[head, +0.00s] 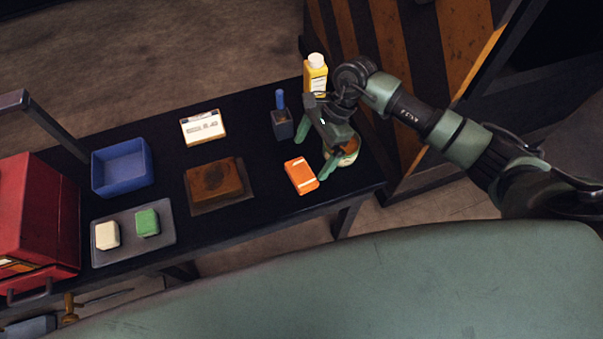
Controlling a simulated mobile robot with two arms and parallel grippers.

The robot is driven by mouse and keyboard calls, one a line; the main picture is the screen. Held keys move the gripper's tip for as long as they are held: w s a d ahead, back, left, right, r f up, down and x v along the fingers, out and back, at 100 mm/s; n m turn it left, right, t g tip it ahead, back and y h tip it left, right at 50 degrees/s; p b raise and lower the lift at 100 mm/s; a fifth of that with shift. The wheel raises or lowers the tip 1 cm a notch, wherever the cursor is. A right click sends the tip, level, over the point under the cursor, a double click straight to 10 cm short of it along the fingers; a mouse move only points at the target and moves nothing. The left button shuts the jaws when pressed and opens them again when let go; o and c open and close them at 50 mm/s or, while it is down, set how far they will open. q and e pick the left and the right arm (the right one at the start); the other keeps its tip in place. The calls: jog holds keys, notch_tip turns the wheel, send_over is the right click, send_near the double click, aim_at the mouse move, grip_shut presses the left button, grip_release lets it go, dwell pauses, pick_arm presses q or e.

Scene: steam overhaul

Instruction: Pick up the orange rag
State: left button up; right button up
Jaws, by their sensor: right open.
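The orange rag (301,176) lies folded on the black table, near its right front part, with pale bands across it. My right gripper (314,157) is above the table just behind and over the rag's far side. Nothing shows between the fingers. I cannot tell whether the right finger touches the rag. My left gripper is out of view.
A yellow bottle (315,75), a dark holder with a blue handle (282,124) and a partly hidden round tin (348,154) stand close to my right gripper. A brown block (214,180), white box (203,127), blue bin (122,168), grey tray (165,250) and red toolbox (38,220) are further left.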

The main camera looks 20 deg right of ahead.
aim_at(302, 172)
jog(key=x, duration=0.2)
jog(key=p+x, duration=0.1)
jog(key=x, duration=0.2)
jog(key=shift+s+a+f, duration=0.25)
jog(key=shift+s+f, duration=0.05)
jog(key=shift+s, duration=0.05)
jog(key=shift+a+f, duration=0.15)
jog(key=shift+f, duration=0.4)
jog(key=c, duration=1.2)
jog(key=shift+r, duration=0.15)
notch_tip(302, 172, up, 20)
jog(key=b, duration=0.1)
